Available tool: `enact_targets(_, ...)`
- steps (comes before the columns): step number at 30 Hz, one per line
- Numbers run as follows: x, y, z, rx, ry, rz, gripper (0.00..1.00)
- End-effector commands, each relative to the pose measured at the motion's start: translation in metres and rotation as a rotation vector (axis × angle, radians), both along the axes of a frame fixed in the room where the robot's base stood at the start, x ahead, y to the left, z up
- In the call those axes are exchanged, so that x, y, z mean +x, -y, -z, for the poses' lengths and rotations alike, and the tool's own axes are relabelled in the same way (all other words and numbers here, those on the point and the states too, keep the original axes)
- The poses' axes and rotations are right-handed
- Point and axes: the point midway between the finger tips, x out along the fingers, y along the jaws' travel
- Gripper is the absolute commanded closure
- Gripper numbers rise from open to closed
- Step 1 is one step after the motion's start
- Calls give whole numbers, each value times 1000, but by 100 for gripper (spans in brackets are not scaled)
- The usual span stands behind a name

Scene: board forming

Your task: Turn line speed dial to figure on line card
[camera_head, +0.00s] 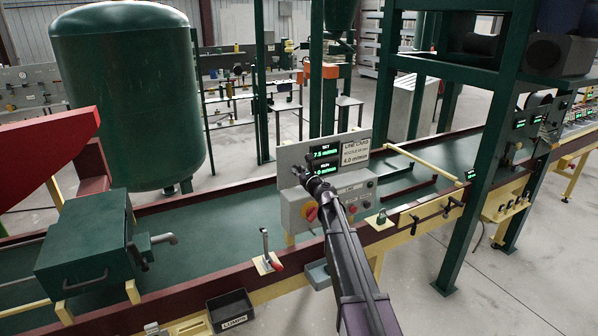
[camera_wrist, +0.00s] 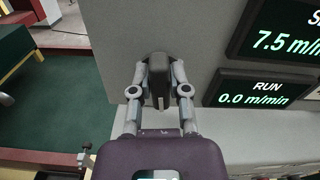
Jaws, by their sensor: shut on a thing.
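The grey control panel (camera_head: 352,193) stands on the near side of the conveyor line. The line speed dial (camera_wrist: 159,77) is a black bar-shaped knob on the panel face, left of the displays in the wrist view. My gripper (camera_wrist: 159,92) is shut on the dial, one finger on each side. In the head view my gripper (camera_head: 303,174) hides the dial. The SET display (camera_wrist: 286,36) reads 7.5 m/min. The RUN display (camera_wrist: 264,90) reads 0.0 m/min. The white line card (camera_head: 355,151) on the panel shows 4.0 m/min.
A red-and-yellow switch (camera_head: 309,212) and a red button (camera_head: 351,209) sit low on the panel. A red-handled lever (camera_head: 268,250) stands to its left. A green tank (camera_head: 128,85) and green frame posts (camera_head: 487,130) rise around the conveyor.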

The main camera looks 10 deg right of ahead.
Motion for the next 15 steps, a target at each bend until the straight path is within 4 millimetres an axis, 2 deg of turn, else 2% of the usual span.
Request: enact_targets(15, 1, -2, 0, -416, 136, 1, 100)
